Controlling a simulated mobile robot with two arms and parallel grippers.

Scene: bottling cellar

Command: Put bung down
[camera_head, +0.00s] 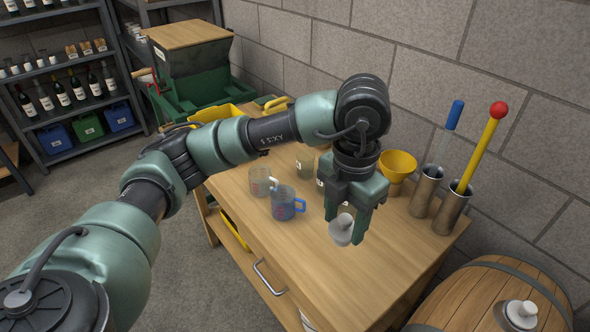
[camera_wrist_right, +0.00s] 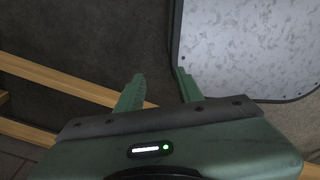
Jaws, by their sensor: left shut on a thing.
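My left gripper (camera_head: 346,222) is shut on a pale grey bung (camera_head: 341,231). It points down and holds the bung above the right part of the wooden workbench (camera_head: 345,285); the gap to the bench top is hard to judge. The fingers hide part of the bung. Another pale stopper (camera_head: 521,314) sits on top of the wooden barrel (camera_head: 480,293) at the lower right. My right gripper (camera_wrist_right: 160,82) shows in the right wrist view with its fingers apart and nothing between them.
Two measuring jugs, one clear (camera_head: 260,182) and one with a blue handle (camera_head: 285,204), stand left of the gripper. A yellow funnel (camera_head: 398,166) and two metal cylinders (camera_head: 426,190) (camera_head: 452,210) stand along the wall side. The front bench top is clear. A grey metal panel (camera_wrist_right: 245,45) is near my right gripper.

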